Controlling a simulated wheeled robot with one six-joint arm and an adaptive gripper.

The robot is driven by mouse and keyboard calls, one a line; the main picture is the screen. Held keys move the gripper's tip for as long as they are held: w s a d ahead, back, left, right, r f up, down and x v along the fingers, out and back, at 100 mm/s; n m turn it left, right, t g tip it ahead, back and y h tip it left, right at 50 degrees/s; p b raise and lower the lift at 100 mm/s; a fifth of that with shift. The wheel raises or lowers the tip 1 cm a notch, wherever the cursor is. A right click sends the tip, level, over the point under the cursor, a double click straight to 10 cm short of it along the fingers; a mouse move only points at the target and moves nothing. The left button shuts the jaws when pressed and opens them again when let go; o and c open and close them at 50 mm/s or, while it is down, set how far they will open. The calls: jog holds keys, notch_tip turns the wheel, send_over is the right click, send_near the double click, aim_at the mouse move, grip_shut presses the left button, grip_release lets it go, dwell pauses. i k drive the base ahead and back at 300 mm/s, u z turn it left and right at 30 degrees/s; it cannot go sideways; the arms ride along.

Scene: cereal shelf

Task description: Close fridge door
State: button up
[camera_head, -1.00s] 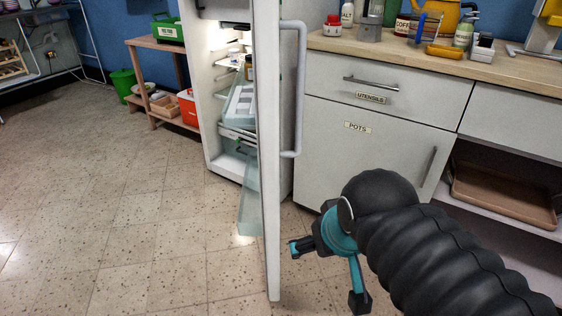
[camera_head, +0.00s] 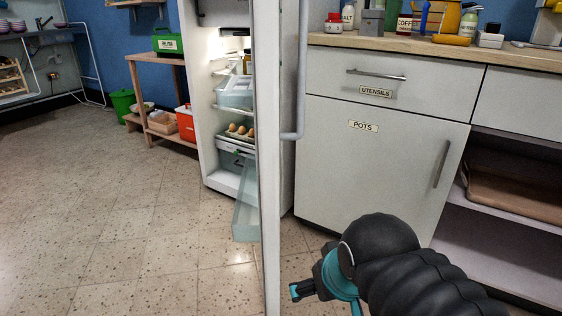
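The white fridge door (camera_head: 269,190) stands open, seen nearly edge-on in the middle of the view, with its long vertical handle (camera_head: 302,75) on the right side. Clear door bins (camera_head: 245,205) show on its left, inner side. The lit fridge (camera_head: 198,110) behind it holds shelves with eggs (camera_head: 240,130) and containers. My gripper (camera_head: 320,305) is at the bottom, just right of the door's lower part. One teal finger with a dark tip shows at its left; the other runs below the frame edge. I see nothing held, and a gap between gripper and door.
A counter cabinet with a pots door (camera_head: 375,160) and a utensils drawer stands at the right, close to my arm. An open shelf with a brown tray (camera_head: 515,195) is farther right. The tiled floor (camera_head: 130,220) left of the door is clear.

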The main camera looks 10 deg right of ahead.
aim_at(261, 90)
jog(key=u, duration=0.95)
jog(key=k, duration=0.65)
jog(key=z, duration=1.15)
jog(key=i, duration=0.5)
jog(key=z, duration=0.05)
